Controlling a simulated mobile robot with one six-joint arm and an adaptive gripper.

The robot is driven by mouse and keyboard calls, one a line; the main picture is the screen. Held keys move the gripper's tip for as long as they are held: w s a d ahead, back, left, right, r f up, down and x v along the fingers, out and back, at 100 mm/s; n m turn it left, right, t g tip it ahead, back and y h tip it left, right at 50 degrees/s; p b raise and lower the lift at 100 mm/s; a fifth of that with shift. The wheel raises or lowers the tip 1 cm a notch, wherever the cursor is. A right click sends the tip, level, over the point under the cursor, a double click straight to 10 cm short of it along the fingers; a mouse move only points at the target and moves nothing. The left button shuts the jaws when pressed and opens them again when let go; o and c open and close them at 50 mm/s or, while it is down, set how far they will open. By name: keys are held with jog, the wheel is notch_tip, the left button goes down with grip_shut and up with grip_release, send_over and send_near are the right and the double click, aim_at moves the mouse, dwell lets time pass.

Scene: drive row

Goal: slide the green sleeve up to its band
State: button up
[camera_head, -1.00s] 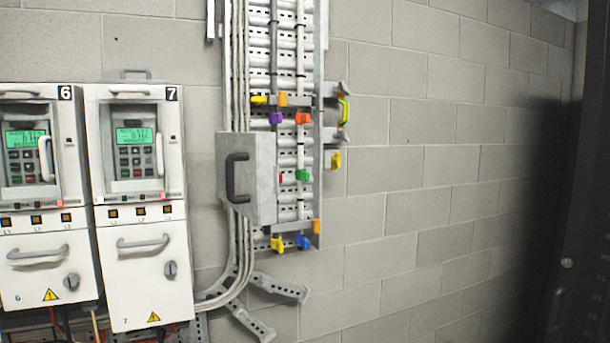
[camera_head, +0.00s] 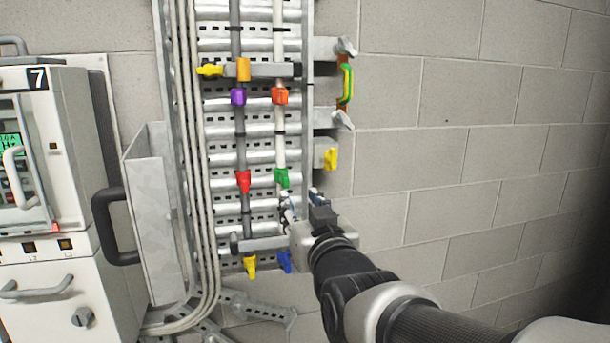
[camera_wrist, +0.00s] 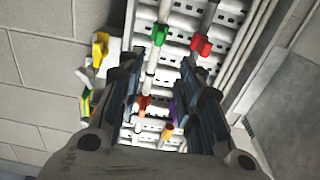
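The green sleeve (camera_head: 281,178) sits on the right, pale upright rod (camera_head: 279,143) in the head view. It also shows at the top of the wrist view (camera_wrist: 159,34), where the picture is upside down. I cannot clearly make out its band. My gripper (camera_head: 288,205) is just below the sleeve in the head view, its fingers small and partly hidden. In the wrist view my gripper (camera_wrist: 160,62) has its two fingers spread apart, with the pale rod between them. The sleeve appears beyond the fingertips, and I see no grip on it.
A red sleeve (camera_head: 243,181) is close on the left rod. Purple (camera_head: 238,96) and orange-red (camera_head: 280,96) pieces sit higher. A grey crossbar (camera_head: 262,243) and a blue piece (camera_head: 285,262) are low down. A yellow piece (camera_head: 331,159) is right. An open box door (camera_head: 155,220) juts out left.

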aim_at(286, 182)
jog(key=p+x, duration=0.1)
jog(key=x, duration=1.4)
jog(key=shift+w+f+p, duration=0.15)
jog(key=shift+w+p, duration=0.15)
jog(key=shift+w, duration=0.1)
grip_shut()
